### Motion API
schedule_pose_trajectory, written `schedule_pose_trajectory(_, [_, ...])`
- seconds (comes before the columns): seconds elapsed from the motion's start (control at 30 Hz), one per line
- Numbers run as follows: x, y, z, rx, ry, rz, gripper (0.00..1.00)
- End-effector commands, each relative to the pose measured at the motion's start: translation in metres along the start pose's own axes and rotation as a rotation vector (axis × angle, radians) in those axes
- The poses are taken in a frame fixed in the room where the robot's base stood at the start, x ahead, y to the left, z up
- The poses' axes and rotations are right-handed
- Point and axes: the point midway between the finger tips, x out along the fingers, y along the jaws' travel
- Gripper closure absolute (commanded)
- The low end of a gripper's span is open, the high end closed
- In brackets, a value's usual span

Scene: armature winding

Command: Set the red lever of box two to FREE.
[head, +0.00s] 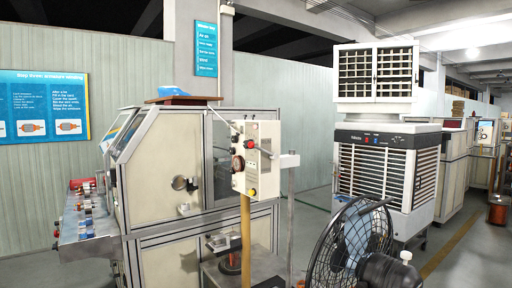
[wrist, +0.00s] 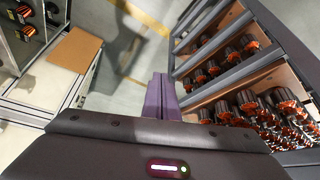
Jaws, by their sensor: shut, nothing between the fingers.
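My gripper (wrist: 160,97) shows in the wrist view, its fingers shut together with nothing between them. It is over open floor, between a rack on the right and a pale cabinet on the left. It is not in the head view. In the head view a cream control box (head: 265,150) stands on a yellow post, with a dark red round part on its left side and small coloured buttons on its front. I cannot make out a red lever, a FREE mark or a number on it, so I cannot tell which box is box two.
In the wrist view a rack (wrist: 215,88) holds many copper-and-black armatures close on the right. A pale cabinet (wrist: 25,75) with a brown board (wrist: 75,55) stands at left. In the head view, a black fan (head: 350,245), a large air cooler (head: 385,165) and a winding machine (head: 160,160) stand ahead.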

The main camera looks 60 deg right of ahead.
Motion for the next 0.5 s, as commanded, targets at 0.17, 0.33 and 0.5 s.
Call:
schedule_pose_trajectory(0.17, [-0.001,0.006,-0.012,0.035,0.026,0.009,1.0])
schedule_pose_trajectory(0.33, [-0.002,0.027,-0.056,0.168,0.131,0.04,1.0])
schedule_pose_trajectory(0.5, [-0.012,0.083,-0.123,0.387,0.315,0.098,1.0])
